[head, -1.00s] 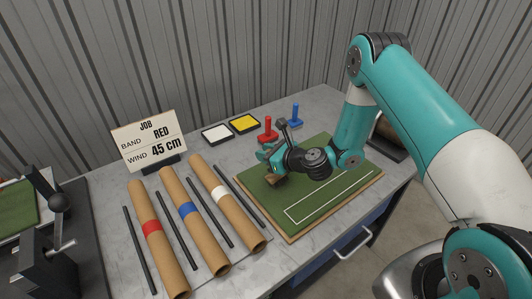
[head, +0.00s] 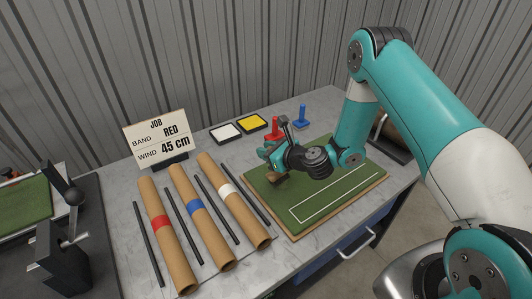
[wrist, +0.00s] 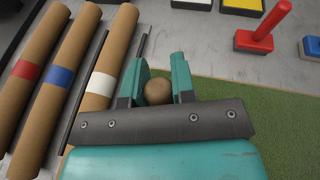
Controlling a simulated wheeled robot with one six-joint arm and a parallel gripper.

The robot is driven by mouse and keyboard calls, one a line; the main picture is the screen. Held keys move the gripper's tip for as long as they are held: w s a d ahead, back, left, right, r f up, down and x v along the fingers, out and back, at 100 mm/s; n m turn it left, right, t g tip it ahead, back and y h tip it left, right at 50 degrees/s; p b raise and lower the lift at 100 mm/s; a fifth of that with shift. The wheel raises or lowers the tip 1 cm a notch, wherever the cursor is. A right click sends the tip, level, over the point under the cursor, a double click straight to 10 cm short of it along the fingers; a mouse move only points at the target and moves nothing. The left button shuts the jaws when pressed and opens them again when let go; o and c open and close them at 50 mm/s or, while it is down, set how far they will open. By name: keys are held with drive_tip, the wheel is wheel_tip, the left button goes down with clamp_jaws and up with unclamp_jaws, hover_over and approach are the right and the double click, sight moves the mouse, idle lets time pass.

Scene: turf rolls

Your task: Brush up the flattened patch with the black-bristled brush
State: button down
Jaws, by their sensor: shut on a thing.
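My gripper (head: 272,164) is shut on a brown wooden brush handle, low over the left part of the green turf mat (head: 345,178). In the wrist view the rounded brown end of the brush (wrist: 157,91) sits between the two teal fingers of my gripper (wrist: 158,75). In the head view a small brown part of the brush (head: 270,181) shows below my gripper at the turf. Its bristles are hidden, so I cannot tell their colour or whether they touch. A white outlined rectangle is on the turf. I cannot make out a flattened patch.
Cardboard tubes with red (head: 161,223), blue (head: 196,207) and white (head: 226,188) bands lie left, with dark rods between. White (head: 226,132) and yellow (head: 251,123) pads and red (head: 275,128) and blue (head: 301,116) stamps stand behind. A job sign (head: 156,138) stands back left.

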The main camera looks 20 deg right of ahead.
wheel_tip(320, 180, up, 6)
drive_tip(key=p, duration=0.4)
drive_tip(key=shift+a, duration=0.2)
idle(0.4)
drive_tip(key=shift+f, duration=0.5)
